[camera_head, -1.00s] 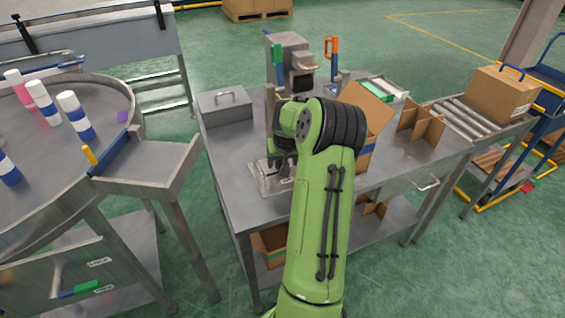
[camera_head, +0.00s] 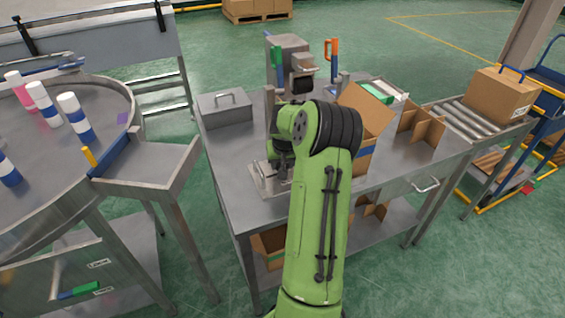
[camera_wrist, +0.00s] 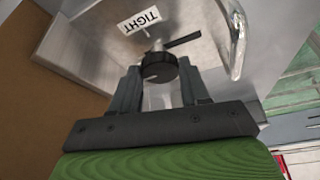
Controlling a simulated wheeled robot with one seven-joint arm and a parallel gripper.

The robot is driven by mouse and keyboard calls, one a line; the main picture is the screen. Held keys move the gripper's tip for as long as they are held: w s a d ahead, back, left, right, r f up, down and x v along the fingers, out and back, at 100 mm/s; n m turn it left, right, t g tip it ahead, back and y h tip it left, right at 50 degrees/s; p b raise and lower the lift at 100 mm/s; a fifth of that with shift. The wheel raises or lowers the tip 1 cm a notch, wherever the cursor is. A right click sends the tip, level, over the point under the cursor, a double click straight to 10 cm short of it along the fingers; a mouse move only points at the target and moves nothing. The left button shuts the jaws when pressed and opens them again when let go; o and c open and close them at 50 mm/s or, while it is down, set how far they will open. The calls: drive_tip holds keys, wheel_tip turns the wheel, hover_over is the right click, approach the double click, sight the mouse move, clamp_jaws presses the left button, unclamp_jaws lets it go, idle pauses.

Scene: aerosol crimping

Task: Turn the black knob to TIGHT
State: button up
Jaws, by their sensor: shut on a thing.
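The black knob (camera_wrist: 160,67) sits between the two grey fingers of my gripper (camera_wrist: 159,78) in the wrist view, and the gripper is shut on it. A white label reading TIGHT (camera_wrist: 139,21), upside down in this view, is on the grey metal surface beyond the knob. A dark bar (camera_wrist: 183,39) lies beside the knob, angled to the upper right. In the head view my gripper (camera_head: 281,165) is low over the metal fixture plate (camera_head: 262,181) on the steel table, and my arm hides the knob.
A curved metal handle (camera_wrist: 237,40) rises close to the right of the knob. On the steel table (camera_head: 222,150) stand a grey lidded box (camera_head: 224,109), a press (camera_head: 290,60) and an open carton (camera_head: 362,110). A round table with bottles (camera_head: 75,116) is at the left.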

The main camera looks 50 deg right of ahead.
drive_tip(key=m, duration=0.1)
drive_tip(key=m+g, duration=0.1)
drive_tip(key=m, duration=0.1)
drive_tip(key=m+h, duration=0.1)
drive_tip(key=shift+w+a, duration=0.2)
drive_tip(key=shift+w, duration=0.05)
drive_tip(key=m+g, duration=0.1)
drive_tip(key=m, duration=0.1)
drive_tip(key=m+g+p, duration=0.1)
drive_tip(key=m, duration=0.2)
drive_tip(key=shift+w, duration=0.2)
drive_tip(key=m+g+p, duration=0.1)
drive_tip(key=m, duration=0.1)
drive_tip(key=m+p, duration=0.1)
drive_tip(key=m, duration=0.1)
drive_tip(key=shift+w+r+g, duration=0.1)
drive_tip(key=shift+w+g, duration=0.1)
drive_tip(key=shift+g, duration=0.2)
drive_tip(key=shift+w+d+m+g+y+p, duration=0.1)
drive_tip(key=shift+m+g+y+p, duration=0.2)
drive_tip(key=shift+m+p, duration=0.6)
drive_tip(key=shift+w+d+m+g+y+p, duration=0.1)
drive_tip(key=shift+m+g+p, duration=0.4)
drive_tip(key=shift+m, duration=0.7)
drive_tip(key=shift+s+m, duration=0.1)
drive_tip(key=shift+m, duration=0.2)
drive_tip(key=o, duration=1.1)
drive_tip(key=shift+c, duration=0.2)
